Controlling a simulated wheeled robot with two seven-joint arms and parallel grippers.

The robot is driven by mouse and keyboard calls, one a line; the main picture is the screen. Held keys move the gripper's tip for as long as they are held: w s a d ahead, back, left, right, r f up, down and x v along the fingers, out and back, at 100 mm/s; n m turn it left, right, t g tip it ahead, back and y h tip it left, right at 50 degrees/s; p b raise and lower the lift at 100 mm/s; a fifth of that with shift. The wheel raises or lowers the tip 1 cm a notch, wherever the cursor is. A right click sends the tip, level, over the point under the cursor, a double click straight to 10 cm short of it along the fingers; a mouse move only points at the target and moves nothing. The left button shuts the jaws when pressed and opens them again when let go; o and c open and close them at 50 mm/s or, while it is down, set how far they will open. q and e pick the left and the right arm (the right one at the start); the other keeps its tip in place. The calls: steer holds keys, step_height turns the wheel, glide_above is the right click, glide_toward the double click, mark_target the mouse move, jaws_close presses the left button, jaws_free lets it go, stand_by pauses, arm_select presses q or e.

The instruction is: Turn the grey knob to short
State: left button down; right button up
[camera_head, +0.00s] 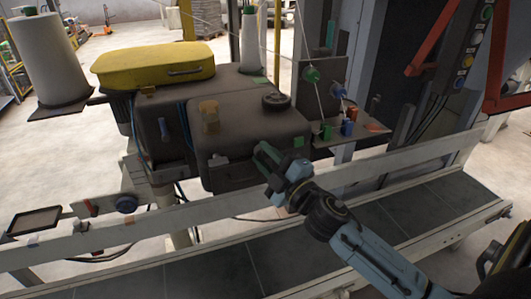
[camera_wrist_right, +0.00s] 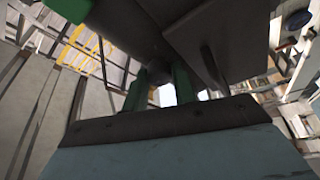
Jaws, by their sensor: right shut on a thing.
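My right gripper (camera_head: 268,158) reaches in from the lower right, its green fingers at the front right face of the dark grey sewing-machine-like housing (camera_head: 235,165). In the right wrist view the two green fingers (camera_wrist_right: 160,90) stand close under the dark housing (camera_wrist_right: 135,25), shut on a small grey part between them, which I take to be the grey knob. Fingers and shadow mostly hide the knob, and the head view does not show it. I cannot read its setting or any mark for short. My left gripper is not in view.
A yellow cover (camera_head: 150,65) and a dark round cap (camera_head: 276,101) sit on top of the housing. A pale rail (camera_head: 150,222) and a conveyor (camera_head: 300,245) run below.

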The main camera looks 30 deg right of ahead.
stand_by(0.3)
steer(key=o, duration=1)
steer(key=shift+s, duration=0.1)
steer(key=shift+f, duration=0.15)
